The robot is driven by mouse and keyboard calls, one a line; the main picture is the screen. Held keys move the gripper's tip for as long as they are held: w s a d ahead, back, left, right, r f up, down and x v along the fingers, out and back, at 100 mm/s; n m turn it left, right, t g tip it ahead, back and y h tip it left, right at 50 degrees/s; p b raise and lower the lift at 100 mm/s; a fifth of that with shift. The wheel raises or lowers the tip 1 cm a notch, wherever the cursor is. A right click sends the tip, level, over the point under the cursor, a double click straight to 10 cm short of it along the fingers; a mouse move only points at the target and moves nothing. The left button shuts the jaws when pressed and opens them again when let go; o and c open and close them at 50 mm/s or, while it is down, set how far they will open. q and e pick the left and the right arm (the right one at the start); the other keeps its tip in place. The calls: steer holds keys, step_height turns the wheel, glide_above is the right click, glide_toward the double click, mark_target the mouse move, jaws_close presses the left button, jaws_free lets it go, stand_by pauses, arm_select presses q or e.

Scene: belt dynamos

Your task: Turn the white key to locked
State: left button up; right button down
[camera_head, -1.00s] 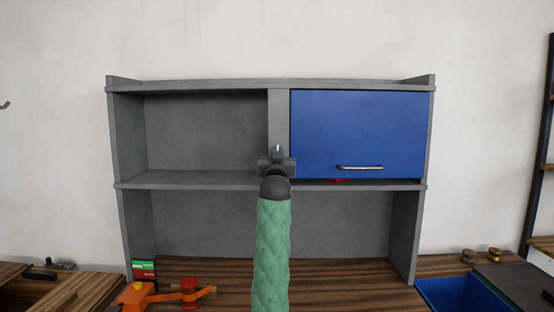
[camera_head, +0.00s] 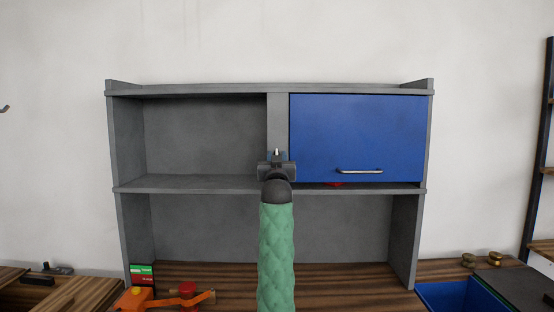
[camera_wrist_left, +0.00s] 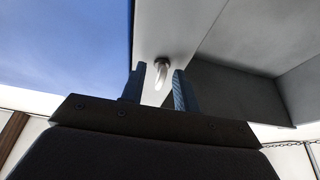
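The white key (camera_wrist_left: 161,73) sticks out of the grey divider of the cabinet in the left wrist view. In the head view only a small pale tip (camera_head: 277,153) shows there, just above my gripper. My left gripper (camera_head: 277,160) is in front of the divider. In the wrist view the two blue fingers of my left gripper (camera_wrist_left: 159,88) are apart, one on each side of the key, with gaps showing. I cannot tell whether the key lies fully between the fingertips in depth. The key's turn position cannot be read. My right gripper is not in view.
The blue door (camera_head: 357,135) with a metal handle (camera_head: 360,171) is closed right of the divider. An open shelf (camera_head: 200,135) is on the left. A red thing (camera_head: 333,184) shows under the door. An orange and red device (camera_head: 165,297) stands on the wooden bench.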

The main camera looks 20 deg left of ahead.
arm_select(q)
steer(key=shift+s, duration=0.1)
